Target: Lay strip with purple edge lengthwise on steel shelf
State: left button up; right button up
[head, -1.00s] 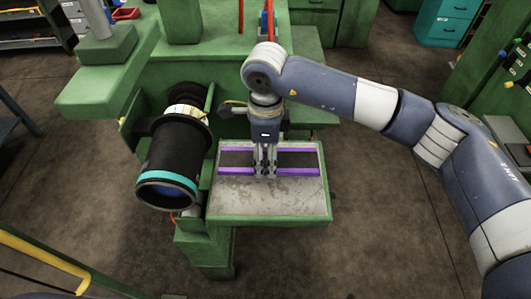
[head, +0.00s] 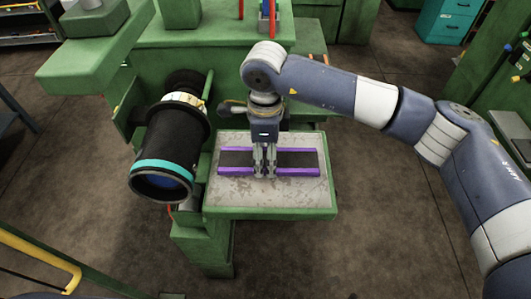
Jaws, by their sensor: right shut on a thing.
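The dark strip with purple edges (head: 298,161) lies flat over the steel shelf (head: 270,195), its long side running left to right. The shelf is a worn grey plate with a green rim. My right gripper (head: 265,174) points down at the strip's middle and is shut on it, hiding a small part of it. I cannot tell whether the strip touches the plate or hangs just above it. My left gripper is not in view.
Green machine parts (head: 190,50) rise behind the shelf. Bare floor (head: 370,220) lies right of the shelf. A yellow rail (head: 40,262) is at the lower left.

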jog(key=shift+f, duration=0.1)
jog(key=o, duration=1.1)
jog(key=shift+o, duration=0.2)
